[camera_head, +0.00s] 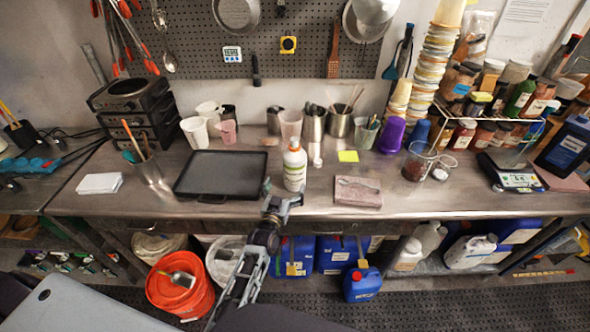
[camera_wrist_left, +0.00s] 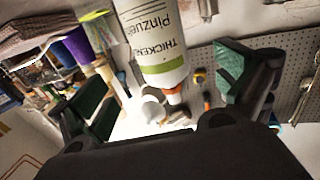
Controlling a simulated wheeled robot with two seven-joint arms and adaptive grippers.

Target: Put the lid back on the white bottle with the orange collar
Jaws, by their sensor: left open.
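The white bottle (camera_head: 294,170) stands upright near the front of the steel bench, with an orange collar (camera_head: 294,149) at its neck. It shows upside down in the left wrist view (camera_wrist_left: 155,45), with printed text and a green band. A small white piece (camera_head: 317,162) that looks like the lid is on the bench, right of and behind the bottle. My left gripper (camera_head: 283,203) is open and empty at the bench's front edge, just in front of the bottle. Its green-padded fingers (camera_wrist_left: 160,92) are spread wide in the wrist view. My right gripper is not in view.
A black tray (camera_head: 222,174) lies left of the bottle, and a pinkish block (camera_head: 358,191) lies right. Glass beakers (camera_head: 419,163) stand farther right.

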